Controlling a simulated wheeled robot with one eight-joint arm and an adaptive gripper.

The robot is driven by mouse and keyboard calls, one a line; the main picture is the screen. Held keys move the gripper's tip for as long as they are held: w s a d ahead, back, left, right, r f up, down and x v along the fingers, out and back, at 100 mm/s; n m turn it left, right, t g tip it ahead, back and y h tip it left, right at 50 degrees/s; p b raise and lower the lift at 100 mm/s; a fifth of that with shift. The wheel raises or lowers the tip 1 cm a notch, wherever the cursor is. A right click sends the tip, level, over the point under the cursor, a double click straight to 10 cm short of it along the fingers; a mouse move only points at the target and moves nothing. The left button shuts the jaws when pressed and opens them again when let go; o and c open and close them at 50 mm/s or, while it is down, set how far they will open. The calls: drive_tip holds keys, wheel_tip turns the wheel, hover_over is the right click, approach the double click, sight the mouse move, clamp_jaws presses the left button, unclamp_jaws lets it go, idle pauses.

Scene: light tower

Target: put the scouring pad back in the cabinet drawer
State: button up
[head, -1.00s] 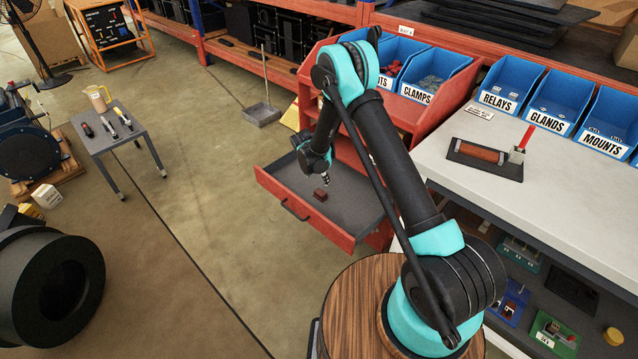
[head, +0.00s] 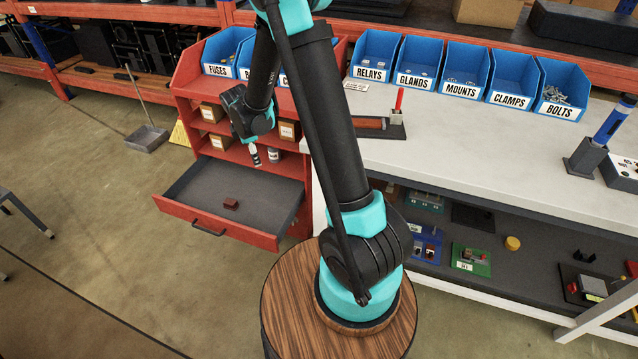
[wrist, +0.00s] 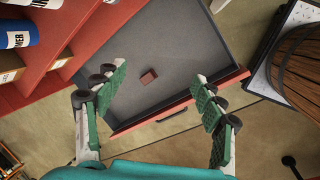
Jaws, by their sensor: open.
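The scouring pad (head: 231,203) is a small dark red-brown block lying on the grey floor of the pulled-out drawer (head: 262,186). It also shows in the wrist view as a small block (wrist: 148,76) with nothing touching it. The red cabinet (head: 240,139) stands behind the drawer. My gripper (head: 255,160) is over the back part of the drawer, above and apart from the pad. In the wrist view my gripper (wrist: 160,88) is open and empty, its green-padded fingers spread wide on either side of the pad's line of sight.
Small boxes (head: 211,113) and a pale can stand on the cabinet shelves above the drawer. A white workbench (head: 470,125) with labelled blue bins is at the right. A dustpan (head: 147,138) stands on the floor at the left. Floor before the drawer is clear.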

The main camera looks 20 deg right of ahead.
drive_tip(key=s+d+r+m, duration=0.7)
drive_tip(key=s+d+m, duration=0.25)
drive_tip(key=s, duration=0.25)
drive_tip(key=s+d+m, duration=0.2)
drive_tip(key=s+m, duration=0.2)
drive_tip(key=s, duration=0.4)
drive_tip(key=s+d+m+t+y, duration=0.1)
drive_tip(key=s+d+m, duration=0.2)
drive_tip(key=s+m, duration=0.2)
drive_tip(key=s, duration=0.3)
drive_tip(key=shift+d, duration=0.25)
drive_tip(key=shift+f, duration=0.1)
